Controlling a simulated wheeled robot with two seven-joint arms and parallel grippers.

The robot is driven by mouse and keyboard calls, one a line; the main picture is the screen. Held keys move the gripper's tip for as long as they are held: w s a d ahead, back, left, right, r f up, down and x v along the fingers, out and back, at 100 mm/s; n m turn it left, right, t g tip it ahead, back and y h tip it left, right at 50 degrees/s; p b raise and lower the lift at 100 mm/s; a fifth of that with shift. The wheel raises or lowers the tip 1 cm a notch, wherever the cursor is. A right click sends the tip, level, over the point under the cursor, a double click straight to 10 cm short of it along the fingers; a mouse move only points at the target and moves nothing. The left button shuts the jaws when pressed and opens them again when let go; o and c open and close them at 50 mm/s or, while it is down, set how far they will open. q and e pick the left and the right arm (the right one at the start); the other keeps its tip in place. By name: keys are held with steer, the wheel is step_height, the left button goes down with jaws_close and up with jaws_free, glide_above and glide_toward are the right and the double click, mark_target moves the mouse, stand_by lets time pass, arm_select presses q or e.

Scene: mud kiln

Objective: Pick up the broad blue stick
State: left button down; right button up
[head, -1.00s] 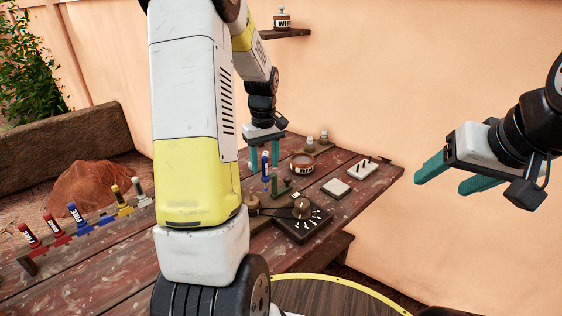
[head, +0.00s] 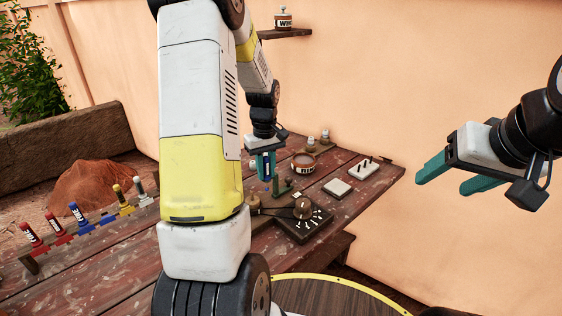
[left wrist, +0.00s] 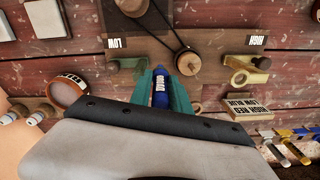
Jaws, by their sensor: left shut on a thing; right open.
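A blue stick with a white label (head: 267,172) stands upright between the teal fingers of my left gripper (head: 266,167). The left gripper is shut on it, beside the small green post on the table. In the left wrist view the blue stick (left wrist: 160,92) sits between the two fingers, its label too small to read surely. Another blue stick (head: 77,213) stands tilted in the rack at the left. My right gripper (head: 448,177) is open and empty, in the air at the right.
The rack also holds red sticks (head: 53,222), a yellow stick (head: 120,195) and a grey stick (head: 139,186).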

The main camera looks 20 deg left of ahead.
arm_select(q)
step_height(320, 180, up, 10)
stand_by(0.5)
steer(key=shift+w, duration=0.1)
